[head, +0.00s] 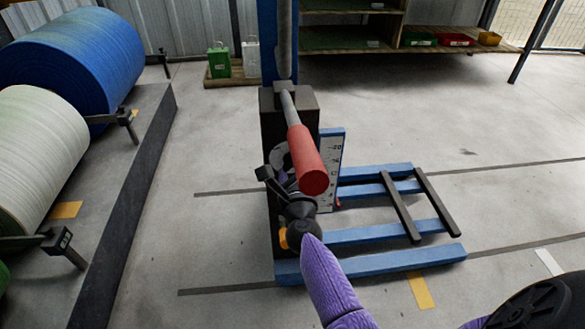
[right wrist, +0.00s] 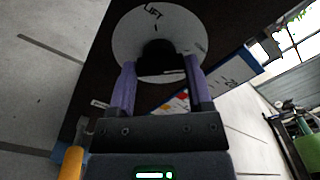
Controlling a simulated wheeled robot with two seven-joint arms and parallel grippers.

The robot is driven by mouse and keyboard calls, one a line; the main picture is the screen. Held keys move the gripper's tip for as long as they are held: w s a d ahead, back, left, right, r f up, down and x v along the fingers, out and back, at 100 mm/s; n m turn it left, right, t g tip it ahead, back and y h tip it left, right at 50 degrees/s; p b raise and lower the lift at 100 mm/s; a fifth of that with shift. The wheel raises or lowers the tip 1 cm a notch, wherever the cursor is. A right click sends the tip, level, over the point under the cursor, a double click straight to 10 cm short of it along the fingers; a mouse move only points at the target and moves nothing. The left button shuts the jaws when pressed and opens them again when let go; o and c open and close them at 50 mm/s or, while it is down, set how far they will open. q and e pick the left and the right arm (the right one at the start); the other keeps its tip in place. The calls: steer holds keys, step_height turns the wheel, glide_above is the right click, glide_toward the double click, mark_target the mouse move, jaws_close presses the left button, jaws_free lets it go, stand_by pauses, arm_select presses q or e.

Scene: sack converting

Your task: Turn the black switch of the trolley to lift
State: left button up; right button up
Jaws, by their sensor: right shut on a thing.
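The trolley (head: 268,118) stands upright with a dark body, a red-gripped handle (head: 306,160) and blue forks (head: 400,260). In the right wrist view, a pale round dial (right wrist: 126,42) with the word LIFT near its top is on the dark face. The black switch (right wrist: 157,52) sits at its middle; which way it points is hard to tell. My right gripper (right wrist: 159,68) is shut on the switch, one purple finger on each side. In the head view, the right gripper (head: 284,180) is just below the handle and partly hides the dial. My left gripper is out of view.
Large blue (head: 80,60) and white (head: 40,150) rolls lie on the left behind a dark raised edge (head: 125,215). A white scale plate (head: 329,165) stands beside the handle. Shelves with bins (head: 455,40) are at the back. The floor right of the forks is open.

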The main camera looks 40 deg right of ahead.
steer(key=shift+r+n+p, duration=0.1)
steer(key=shift+n+p, duration=0.3)
steer(key=shift+n, duration=0.5)
steer(key=n+p, duration=0.1)
steer(key=n, duration=0.2)
steer(key=shift+n, duration=0.3)
steer(key=n+p, duration=0.1)
steer(key=n, duration=0.3)
steer(key=shift+p, duration=0.4)
steer(key=n+p, duration=0.1)
steer(key=n, duration=0.3)
steer(key=shift+n, duration=0.4)
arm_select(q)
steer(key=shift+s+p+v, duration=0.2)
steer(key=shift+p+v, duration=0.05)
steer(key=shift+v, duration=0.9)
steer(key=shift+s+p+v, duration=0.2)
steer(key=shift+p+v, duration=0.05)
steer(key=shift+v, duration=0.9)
arm_select(e)
steer(key=shift+n, duration=1.9)
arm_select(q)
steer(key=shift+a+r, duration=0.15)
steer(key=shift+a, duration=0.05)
